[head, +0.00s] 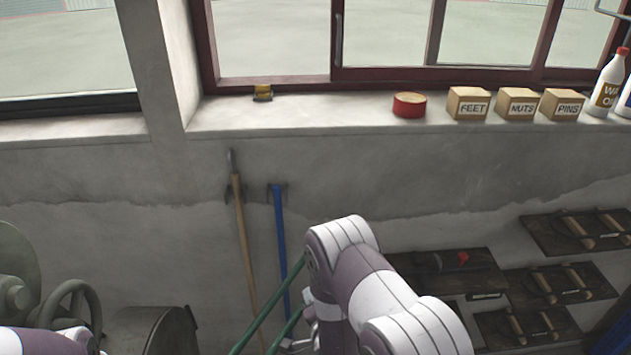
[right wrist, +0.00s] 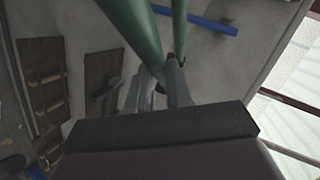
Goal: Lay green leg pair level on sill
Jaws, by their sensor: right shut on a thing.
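The green leg pair (head: 270,304) shows as two thin green bars below the sill, slanting down to the left in the head view. My right gripper (head: 309,332) is shut on the green leg pair, with my forearm partly in front of it. In the right wrist view the two green legs (right wrist: 139,28) run up from between the fingers (right wrist: 160,88) of my right gripper. The pale window sill (head: 330,115) is above and beyond the gripper, apart from the legs. My left gripper is not in view.
On the sill are a small yellow item (head: 263,93), a red tin (head: 409,105), boxes marked FEET (head: 468,104), NUTS (head: 517,104) and PINS (head: 562,104), and a white bottle (head: 608,85). The sill between yellow item and tin is clear. Long-handled tools (head: 279,230) lean against the wall.

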